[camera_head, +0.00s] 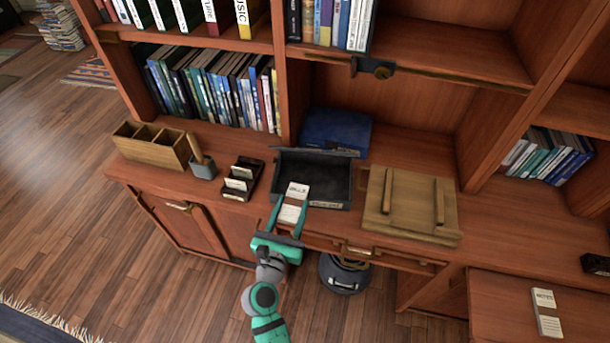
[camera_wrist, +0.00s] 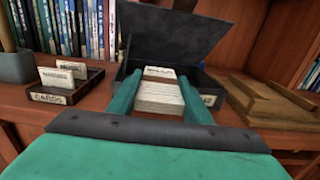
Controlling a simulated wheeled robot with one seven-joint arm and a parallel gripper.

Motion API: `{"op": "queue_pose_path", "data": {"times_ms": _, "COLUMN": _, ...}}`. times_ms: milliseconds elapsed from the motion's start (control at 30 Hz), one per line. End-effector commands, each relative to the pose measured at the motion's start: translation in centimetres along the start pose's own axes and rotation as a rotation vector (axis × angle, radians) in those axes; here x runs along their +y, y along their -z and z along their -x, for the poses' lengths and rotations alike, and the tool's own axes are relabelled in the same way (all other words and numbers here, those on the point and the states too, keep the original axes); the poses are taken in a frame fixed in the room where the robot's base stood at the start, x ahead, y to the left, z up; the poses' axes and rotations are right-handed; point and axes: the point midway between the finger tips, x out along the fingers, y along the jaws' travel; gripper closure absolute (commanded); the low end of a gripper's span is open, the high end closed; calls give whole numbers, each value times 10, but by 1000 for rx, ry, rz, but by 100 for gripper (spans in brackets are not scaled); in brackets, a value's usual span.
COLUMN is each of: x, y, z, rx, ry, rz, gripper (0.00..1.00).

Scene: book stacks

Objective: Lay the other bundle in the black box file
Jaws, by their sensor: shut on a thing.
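The black box file (camera_head: 329,192) stands open on the desk ledge, its lid raised at the back; it also shows in the wrist view (camera_wrist: 172,40). My gripper (camera_head: 291,211) is shut on a bundle of white cards with a brown band (camera_head: 292,206). In the wrist view the bundle (camera_wrist: 160,95) lies flat between the two teal fingers, at the front left of the box. I cannot tell whether it is over the rim or just in front. Another bundle, labelled like notes (camera_head: 546,311), lies on the lower desk at the right. Part of the box's inside is hidden.
A card tray (camera_head: 240,180) stands just left of the box, with a pen cup (camera_head: 203,168) and wooden sorter (camera_head: 153,146) beyond. A wooden board with raised bars (camera_head: 409,206) lies close on the right. A blue case (camera_head: 336,131) is behind the lid.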

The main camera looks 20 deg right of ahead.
Motion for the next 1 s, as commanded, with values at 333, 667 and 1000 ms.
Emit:
{"op": "queue_pose_path", "data": {"times_ms": 333, "x": 0, "y": -2, "z": -76, "rx": -2, "ry": 1, "rz": -1, "gripper": 78}}
{"op": "queue_pose_path", "data": {"times_ms": 667, "x": 0, "y": -1, "z": -101, "rx": -1, "ry": 0, "rz": -1, "gripper": 78}}
{"op": "queue_pose_path", "data": {"times_ms": 1000, "x": 0, "y": 2, "z": -132, "rx": -1, "ry": -1, "rz": 0, "gripper": 78}}
